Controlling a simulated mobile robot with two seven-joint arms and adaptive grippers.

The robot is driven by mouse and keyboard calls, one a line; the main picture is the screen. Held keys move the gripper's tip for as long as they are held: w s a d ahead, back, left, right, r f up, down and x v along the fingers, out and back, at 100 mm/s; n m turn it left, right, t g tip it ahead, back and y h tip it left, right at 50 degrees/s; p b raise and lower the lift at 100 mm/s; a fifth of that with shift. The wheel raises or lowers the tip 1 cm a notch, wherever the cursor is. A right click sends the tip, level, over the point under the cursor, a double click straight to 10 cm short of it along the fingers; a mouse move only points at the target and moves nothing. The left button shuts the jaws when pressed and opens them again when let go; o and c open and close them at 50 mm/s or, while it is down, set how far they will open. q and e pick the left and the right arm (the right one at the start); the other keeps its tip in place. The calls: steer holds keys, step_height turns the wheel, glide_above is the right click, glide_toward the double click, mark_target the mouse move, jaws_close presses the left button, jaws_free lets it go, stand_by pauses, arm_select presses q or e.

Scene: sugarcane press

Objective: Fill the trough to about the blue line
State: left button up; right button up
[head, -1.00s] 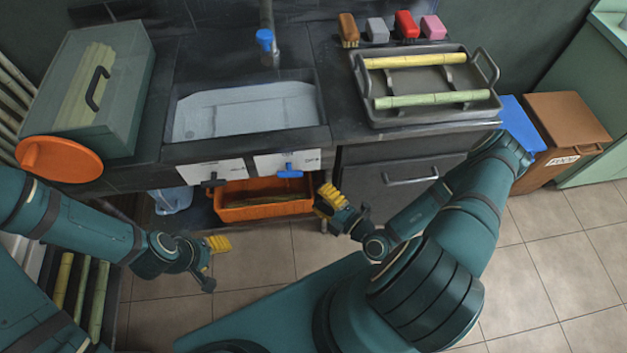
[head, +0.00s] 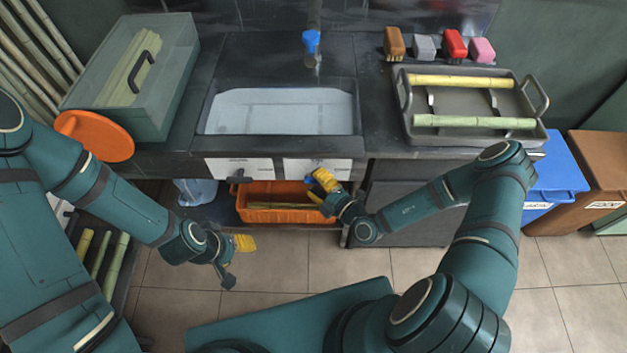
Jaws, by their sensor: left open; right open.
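The trough (head: 212,122) is the basin set in the dark counter. Its inside looks pale, and I cannot make out a blue line or a clear water level in it. A tap with a blue handle (head: 311,42) stands behind it. Below its front edge are two white labelled panels, one with a dark lever (head: 240,178); the other panel's blue lever is mostly hidden by my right gripper (head: 322,190). That gripper is open, in front of the right panel. My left gripper (head: 238,262) is open and empty, low over the floor to the left.
An orange crate (head: 262,215) with cane stands under the trough. A grey tray (head: 480,138) with two cane pieces and several brushes are at right. A green-grey box (head: 165,115) and an orange disc (head: 97,137) are at left. Blue (head: 560,165) and brown (head: 600,155) bins stand at far right.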

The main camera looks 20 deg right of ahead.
steer(key=shift+w+a, duration=0.3)
steer(key=shift+w, duration=0.2)
jaws_close()
steer(key=g+p, duration=0.1)
steer(key=p, duration=0.2)
steer(key=shift+r+n+h+p, duration=0.25)
steer(key=shift+n+h+p, duration=0.05)
steer(key=shift+n+p, duration=0.1)
steer(key=shift+w+f+n+p, duration=0.1)
steer(key=shift+f+n+p, duration=0.2)
steer(key=shift+p, duration=0.45)
